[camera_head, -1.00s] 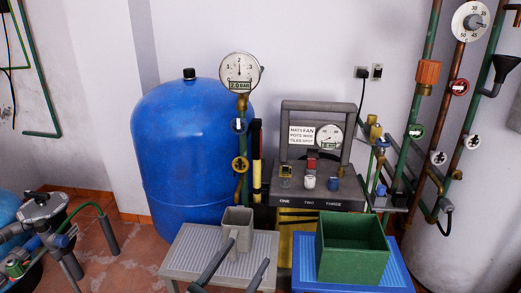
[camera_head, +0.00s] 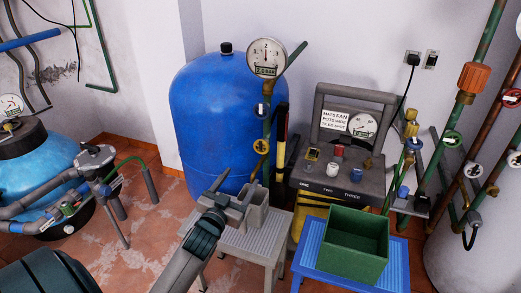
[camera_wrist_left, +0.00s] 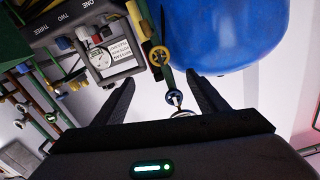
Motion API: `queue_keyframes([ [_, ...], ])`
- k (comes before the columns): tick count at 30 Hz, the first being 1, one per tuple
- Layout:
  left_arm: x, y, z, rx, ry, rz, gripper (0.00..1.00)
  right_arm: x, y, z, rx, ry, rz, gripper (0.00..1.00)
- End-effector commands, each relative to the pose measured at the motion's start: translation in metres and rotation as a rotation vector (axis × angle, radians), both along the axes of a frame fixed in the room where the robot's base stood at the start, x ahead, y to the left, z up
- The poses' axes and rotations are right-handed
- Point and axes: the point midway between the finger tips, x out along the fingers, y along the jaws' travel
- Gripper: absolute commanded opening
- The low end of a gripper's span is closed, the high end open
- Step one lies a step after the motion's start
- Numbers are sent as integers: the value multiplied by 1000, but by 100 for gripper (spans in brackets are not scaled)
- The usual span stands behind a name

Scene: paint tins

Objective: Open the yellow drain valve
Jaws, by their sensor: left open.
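The yellow drain valve is a round yellow handwheel (camera_head: 262,146) low on the green pipe beside the blue tank. It also shows in the left wrist view (camera_wrist_left: 159,56), beyond my fingers. My left gripper (camera_head: 236,184) is open and empty, below and left of the yellow wheel and apart from it. Its two dark fingers frame the lower part of the left wrist view (camera_wrist_left: 165,88). A blue-rimmed wheel (camera_head: 262,110) sits above the yellow one on the same pipe, and in the wrist view (camera_wrist_left: 174,97) lies between the fingers. My right gripper is not in view.
A pressure gauge (camera_head: 267,58) tops the pipe. The blue tank (camera_head: 215,115) stands left of it. A grey control box (camera_head: 345,185) stands to the right. A grey stool (camera_head: 235,240) with a grey container and a blue stool (camera_head: 305,260) with a green bin (camera_head: 345,250) stand below.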

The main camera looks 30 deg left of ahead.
Motion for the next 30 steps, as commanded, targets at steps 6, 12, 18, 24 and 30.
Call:
queue_keyframes([
  [6, 6, 1, 0, 0, -1, -1, 66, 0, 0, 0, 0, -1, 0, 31],
  [12, 25, 6, 1, 0, -2, 0, 66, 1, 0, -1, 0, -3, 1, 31],
  [18, 57, 13, 2, 1, -4, -2, 66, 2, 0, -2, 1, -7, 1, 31],
  [24, 92, 21, 1, 1, -2, 0, 66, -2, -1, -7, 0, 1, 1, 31],
  [30, 126, 30, 1, 0, -1, 0, 66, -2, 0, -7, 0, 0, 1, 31],
])
